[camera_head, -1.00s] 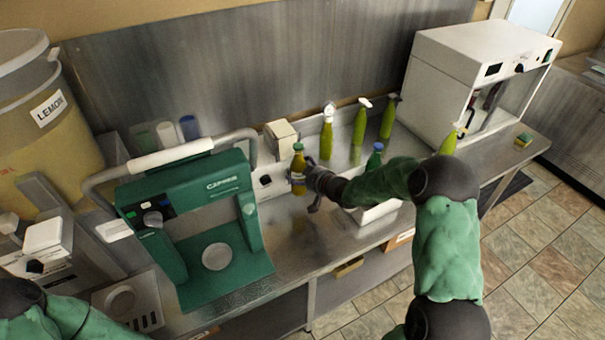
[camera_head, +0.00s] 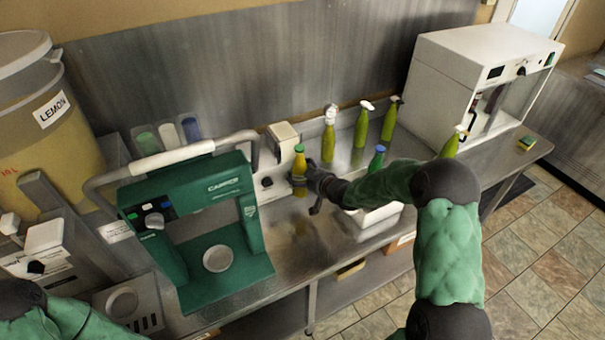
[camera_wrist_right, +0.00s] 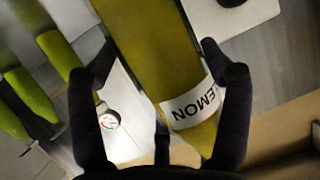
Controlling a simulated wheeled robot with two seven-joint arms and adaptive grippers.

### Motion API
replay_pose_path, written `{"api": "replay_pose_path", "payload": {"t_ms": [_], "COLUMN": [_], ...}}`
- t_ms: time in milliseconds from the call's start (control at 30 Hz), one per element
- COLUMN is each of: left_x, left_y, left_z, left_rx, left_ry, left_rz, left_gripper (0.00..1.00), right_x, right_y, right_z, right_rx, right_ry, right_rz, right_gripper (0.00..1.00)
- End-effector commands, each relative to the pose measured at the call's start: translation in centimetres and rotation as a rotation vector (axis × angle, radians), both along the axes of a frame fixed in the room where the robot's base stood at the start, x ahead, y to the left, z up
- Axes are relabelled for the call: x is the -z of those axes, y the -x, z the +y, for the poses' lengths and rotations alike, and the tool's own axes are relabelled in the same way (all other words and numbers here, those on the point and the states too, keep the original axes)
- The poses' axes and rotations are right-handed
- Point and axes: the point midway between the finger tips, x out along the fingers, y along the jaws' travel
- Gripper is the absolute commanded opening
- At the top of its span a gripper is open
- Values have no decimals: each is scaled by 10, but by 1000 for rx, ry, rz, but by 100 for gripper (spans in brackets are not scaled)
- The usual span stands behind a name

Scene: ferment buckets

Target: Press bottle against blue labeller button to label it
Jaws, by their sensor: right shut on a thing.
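My right gripper (camera_head: 308,182) is shut on a bottle (camera_head: 299,163) with yellow-green contents and a green cap. The bottle is upright, close against the right side of a small white machine (camera_head: 283,150) with a dark knob, which looks like the labeller. I cannot tell whether they touch. In the right wrist view the bottle (camera_wrist_right: 150,45) lies between the dark fingers (camera_wrist_right: 160,100), and a white label reading LEMON (camera_wrist_right: 195,105) is on it. No blue button shows on the white machine. My left gripper is out of view; only my left arm shows at the lower left.
A green capping machine (camera_head: 215,215) stands left of the bottle. Several green spray bottles (camera_head: 362,125) stand behind. A white cabinet machine (camera_head: 450,75) and a large lemon bucket (camera_head: 35,120) flank the table.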

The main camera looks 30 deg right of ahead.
Motion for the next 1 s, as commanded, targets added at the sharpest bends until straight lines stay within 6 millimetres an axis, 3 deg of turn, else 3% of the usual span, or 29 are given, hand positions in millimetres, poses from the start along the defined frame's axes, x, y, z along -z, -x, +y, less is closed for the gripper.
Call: {"api": "replay_pose_path", "payload": {"t_ms": [1000], "left_x": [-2], "left_y": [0], "left_z": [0], "left_rx": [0], "left_ry": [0], "left_rz": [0], "left_gripper": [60], "right_x": [-3], "right_y": [44], "right_z": [-1], "right_rx": [1], "right_ry": [2], "right_rz": [-5], "right_gripper": [20]}}
